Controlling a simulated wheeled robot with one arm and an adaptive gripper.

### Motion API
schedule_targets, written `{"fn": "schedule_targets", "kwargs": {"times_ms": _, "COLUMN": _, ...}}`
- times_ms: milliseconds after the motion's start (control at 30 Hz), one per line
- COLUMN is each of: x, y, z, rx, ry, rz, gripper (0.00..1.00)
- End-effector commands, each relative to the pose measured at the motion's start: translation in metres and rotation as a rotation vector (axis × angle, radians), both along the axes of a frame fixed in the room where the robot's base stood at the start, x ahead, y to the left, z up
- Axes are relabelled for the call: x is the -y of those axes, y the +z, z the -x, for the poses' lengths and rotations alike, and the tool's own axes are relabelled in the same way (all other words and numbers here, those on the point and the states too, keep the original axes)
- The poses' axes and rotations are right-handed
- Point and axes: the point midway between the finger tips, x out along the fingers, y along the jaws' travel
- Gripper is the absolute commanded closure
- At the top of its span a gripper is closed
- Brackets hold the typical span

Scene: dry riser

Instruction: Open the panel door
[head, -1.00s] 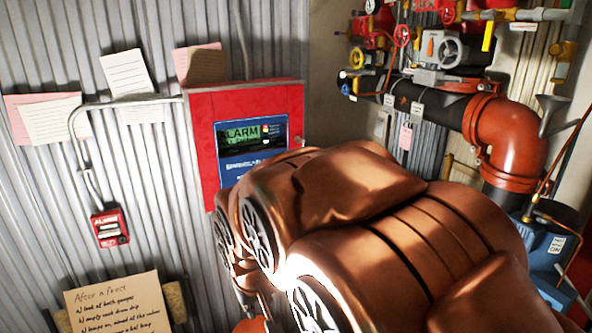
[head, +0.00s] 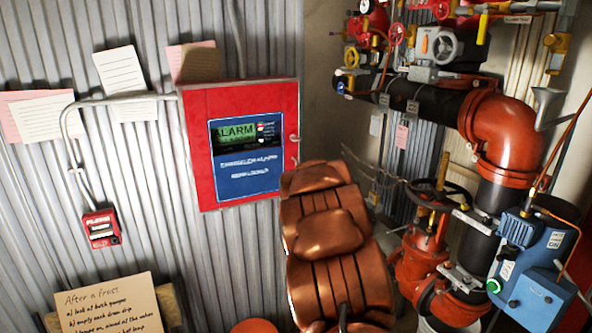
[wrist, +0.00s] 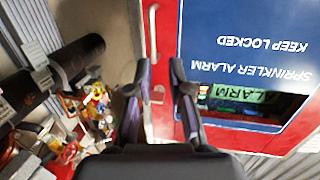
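The red alarm panel door (head: 200,155) is on the corrugated wall and looks shut. It has a blue plate with a green ALARM display. A small metal handle (head: 296,138) shows at its right edge. In the wrist view the panel door (wrist: 162,125) appears upside down, with its blue plate on the right. My gripper (wrist: 157,88) is open in the wrist view, its two dark fingers apart over the door's handle edge. In the head view my copper-coloured arm hides the fingers.
Black and red pipes (head: 505,130) with valves and a blue box (head: 535,260) stand to the right. A red alarm call point (head: 101,229) and pinned notes (head: 127,80) are on the wall left of the panel. A handwritten sign (head: 110,305) is low at left.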

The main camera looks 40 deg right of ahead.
Motion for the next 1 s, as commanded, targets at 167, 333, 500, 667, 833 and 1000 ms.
{"fn": "schedule_targets", "kwargs": {"times_ms": 167, "x": 0.015, "y": 0.002, "z": -0.001, "rx": 0.062, "ry": 0.017, "rz": 0.026, "gripper": 0.81}}
{"fn": "schedule_targets", "kwargs": {"times_ms": 333, "x": 0.018, "y": 0.003, "z": -0.005, "rx": 0.071, "ry": 0.021, "rz": 0.029, "gripper": 0.81}}
{"fn": "schedule_targets", "kwargs": {"times_ms": 500, "x": 0.023, "y": 0.004, "z": -0.014, "rx": 0.071, "ry": 0.021, "rz": 0.03, "gripper": 0.81}}
{"fn": "schedule_targets", "kwargs": {"times_ms": 667, "x": 0.03, "y": 0.005, "z": -0.027, "rx": 0.071, "ry": 0.021, "rz": 0.03, "gripper": 0.81}}
{"fn": "schedule_targets", "kwargs": {"times_ms": 833, "x": 0.04, "y": 0.002, "z": -0.042, "rx": 0.068, "ry": 0.019, "rz": 0.027, "gripper": 0.81}}
{"fn": "schedule_targets", "kwargs": {"times_ms": 1000, "x": 0.048, "y": 0.005, "z": -0.058, "rx": 0.071, "ry": 0.021, "rz": 0.031, "gripper": 0.81}}
